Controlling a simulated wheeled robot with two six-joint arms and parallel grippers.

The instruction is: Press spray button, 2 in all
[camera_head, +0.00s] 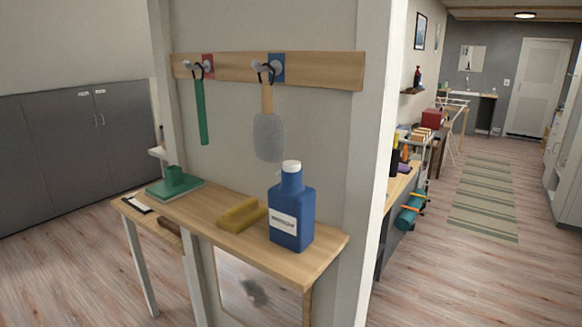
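No spray button can be made out for certain. A blue bottle (292,215) with a white cap (291,167) and a pale label stands upright at the right end of a narrow wooden shelf (205,215). At the shelf's left end is a green block-like item (175,188) on a flat green base. A slim whitish upright piece (159,153) shows behind it; I cannot tell whether it is a spray head. Neither of my grippers is in view.
A yellow block (242,214) lies on the shelf between the green item and bottle. Above, a wooden rail (320,70) holds a hanging green strip (201,112) and a grey-headed brush (268,138). Grey cabinets (70,150) stand left. A striped runner (485,200) lies on open floor right.

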